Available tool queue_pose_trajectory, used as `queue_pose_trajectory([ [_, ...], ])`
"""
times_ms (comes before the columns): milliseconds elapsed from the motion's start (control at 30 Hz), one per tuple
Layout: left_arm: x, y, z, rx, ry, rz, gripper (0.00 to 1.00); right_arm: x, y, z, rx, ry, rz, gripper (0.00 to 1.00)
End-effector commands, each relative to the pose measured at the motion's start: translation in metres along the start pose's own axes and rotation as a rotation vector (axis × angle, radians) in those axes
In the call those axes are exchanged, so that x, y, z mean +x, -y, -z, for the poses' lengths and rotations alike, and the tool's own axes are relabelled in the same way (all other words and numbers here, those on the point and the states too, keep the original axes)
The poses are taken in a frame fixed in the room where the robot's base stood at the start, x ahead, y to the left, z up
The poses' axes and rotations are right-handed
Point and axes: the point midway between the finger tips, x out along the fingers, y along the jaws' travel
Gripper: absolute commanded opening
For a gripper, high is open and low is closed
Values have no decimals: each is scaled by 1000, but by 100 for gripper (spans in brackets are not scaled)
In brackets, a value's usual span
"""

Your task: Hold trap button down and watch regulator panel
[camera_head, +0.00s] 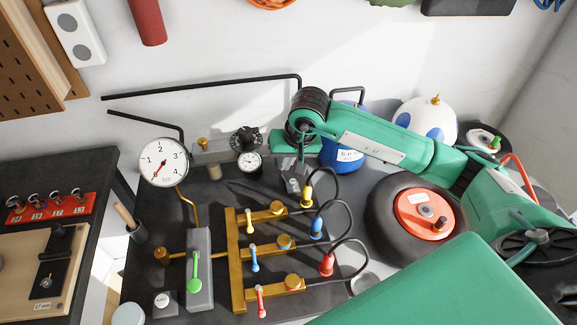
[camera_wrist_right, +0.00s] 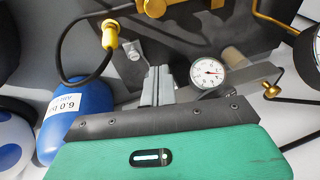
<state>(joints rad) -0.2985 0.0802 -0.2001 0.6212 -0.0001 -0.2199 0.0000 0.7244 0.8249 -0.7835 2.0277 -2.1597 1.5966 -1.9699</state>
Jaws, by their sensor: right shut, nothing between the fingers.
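My right gripper (camera_head: 292,184) is shut and empty, pointing down at the back of the dark panel board, right of the small gauge (camera_head: 250,162). In the right wrist view its fingertips (camera_wrist_right: 158,70) are together beside a small grey metal bracket (camera_wrist_right: 132,50); I cannot tell whether they touch it. The regulator bar (camera_head: 212,152) carries a black knob (camera_head: 246,139) and the small gauge, which also shows in the wrist view (camera_wrist_right: 207,73). A large white dial gauge (camera_head: 163,162) stands left. My left gripper is out of view.
A brass manifold (camera_head: 238,262) has yellow, blue and red levers and hoses. A green-handled valve (camera_head: 194,285) stands left of it. A blue bottle (camera_head: 342,153), a white-and-blue ball-like tank (camera_head: 425,120) and a black wheel (camera_head: 385,215) crowd the right.

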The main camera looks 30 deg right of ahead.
Motion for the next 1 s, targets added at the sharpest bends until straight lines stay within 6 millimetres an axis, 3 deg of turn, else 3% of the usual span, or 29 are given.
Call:
queue_pose_trajectory([
  [100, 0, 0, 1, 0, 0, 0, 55, -9, -26, 17, -42, -41, -124, 0],
  [200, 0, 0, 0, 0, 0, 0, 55, -12, -36, 22, -56, -53, -171, 0],
  [633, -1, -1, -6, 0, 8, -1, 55, -11, -38, 23, -59, -53, -180, 0],
  [767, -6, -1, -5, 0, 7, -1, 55, 0, -40, 24, -57, -51, -180, 0],
  [1000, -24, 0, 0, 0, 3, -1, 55, 45, -47, 26, -57, -47, -179, 0],
])
